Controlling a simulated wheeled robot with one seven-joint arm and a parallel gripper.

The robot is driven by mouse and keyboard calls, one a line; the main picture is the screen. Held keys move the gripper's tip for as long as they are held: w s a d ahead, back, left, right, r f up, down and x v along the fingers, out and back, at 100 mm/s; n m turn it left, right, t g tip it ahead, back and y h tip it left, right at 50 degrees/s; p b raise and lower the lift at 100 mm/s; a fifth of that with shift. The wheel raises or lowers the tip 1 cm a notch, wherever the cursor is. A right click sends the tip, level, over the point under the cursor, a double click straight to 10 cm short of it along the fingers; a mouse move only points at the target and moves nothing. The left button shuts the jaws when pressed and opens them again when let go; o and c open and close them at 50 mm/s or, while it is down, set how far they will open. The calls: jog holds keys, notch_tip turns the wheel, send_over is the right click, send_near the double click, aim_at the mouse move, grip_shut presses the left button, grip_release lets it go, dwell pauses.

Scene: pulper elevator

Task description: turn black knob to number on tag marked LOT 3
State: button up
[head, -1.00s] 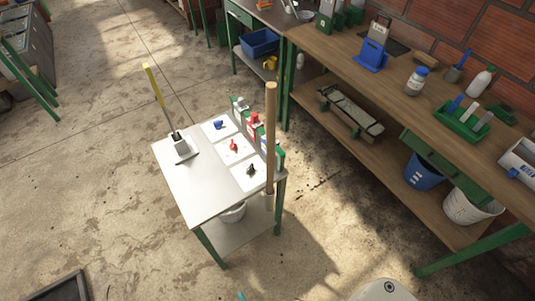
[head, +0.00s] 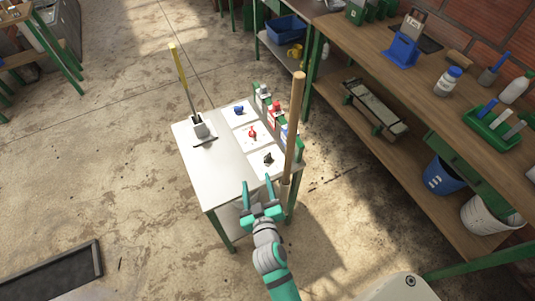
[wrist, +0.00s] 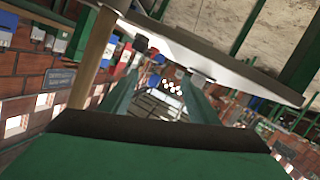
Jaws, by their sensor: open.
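The black knob (head: 267,158) sits on the nearest white panel of the small table (head: 210,165). A red knob (head: 252,133) and a blue knob (head: 239,110) sit on the panels behind it. Small coloured items (head: 273,108) stand along the table's right edge; no writing on them is readable. I cannot make out a LOT 3 tag or the knob's numbers. My gripper (head: 259,184) is open and empty, on the near side of the black knob and apart from it. Its spread fingers also show in the wrist view (wrist: 160,97), with the tilted tabletop above them.
A wooden pole (head: 295,125) stands at the table's right edge, close to my gripper. A yellow-handled tool (head: 181,80) stands on the table's far left. A long workbench (head: 450,115) runs along the right wall.

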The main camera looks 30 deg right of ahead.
jog(key=w+d+r+m+g+h, duration=0.3)
jog(key=w+d+r+m+g, duration=0.15)
jog(key=w+d+m, duration=0.35)
jog(key=w+d+r+m+g+h, duration=0.2)
jog(key=w+d+r+m+g, duration=0.25)
jog(key=w, duration=0.55)
jog(key=m+g+y, duration=0.5)
jog(key=m+y, duration=0.6)
jog(key=m, duration=0.7)
send_near(268, 156)
notch_tip(268, 156, down, 9)
jog(key=shift+w+a+r, duration=0.1)
jog(key=shift+w+r, duration=0.1)
jog(key=shift+a, duration=0.1)
jog(key=c, duration=1)
jog(key=shift+c, duration=0.2)
